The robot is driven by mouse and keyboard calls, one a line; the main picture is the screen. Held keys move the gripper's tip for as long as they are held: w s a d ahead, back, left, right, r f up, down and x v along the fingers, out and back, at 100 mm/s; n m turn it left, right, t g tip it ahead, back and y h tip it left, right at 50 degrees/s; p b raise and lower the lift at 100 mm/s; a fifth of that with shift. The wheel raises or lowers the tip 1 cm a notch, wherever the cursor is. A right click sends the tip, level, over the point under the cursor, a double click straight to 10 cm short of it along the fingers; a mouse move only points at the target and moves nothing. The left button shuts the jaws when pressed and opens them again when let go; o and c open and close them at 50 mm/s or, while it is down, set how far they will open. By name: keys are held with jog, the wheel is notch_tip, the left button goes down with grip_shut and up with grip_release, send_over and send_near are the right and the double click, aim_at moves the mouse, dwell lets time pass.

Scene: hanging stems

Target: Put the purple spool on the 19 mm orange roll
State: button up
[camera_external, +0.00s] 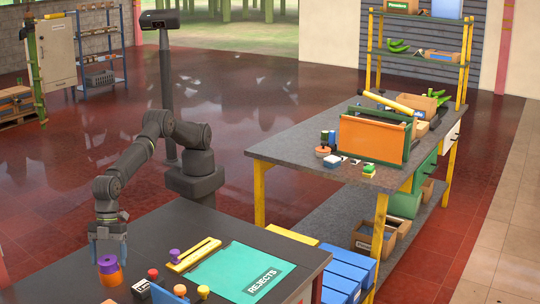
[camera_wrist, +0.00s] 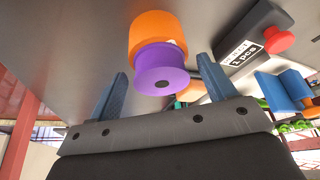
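The purple spool (camera_external: 107,264) sits on top of the orange roll (camera_external: 110,277) at the near left of the dark table. In the wrist view the purple spool (camera_wrist: 160,72) is nearer to me, and the orange roll (camera_wrist: 157,32) is just beyond it. They look stacked and touching, with a small pale bit at their joint. My gripper (camera_external: 108,252) points down above the spool. Its blue fingers are spread apart, one on each side of the spool in the picture, with visible gaps. Nothing is held. The roll's size marking cannot be read.
A black labelled box (camera_wrist: 238,52) with a red knob (camera_wrist: 279,39) stands close by. A yellow slotted bar (camera_external: 196,254), a purple knob (camera_external: 174,254) and the green REJECTS mat (camera_external: 225,270) lie to the right.

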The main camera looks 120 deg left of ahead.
aim_at(106, 261)
jog(key=v, duration=1.2)
jog(key=x, duration=1.2)
notch_tip(106, 261, up, 3)
jog(key=shift+f, duration=0.15)
jog(key=shift+r, duration=0.75)
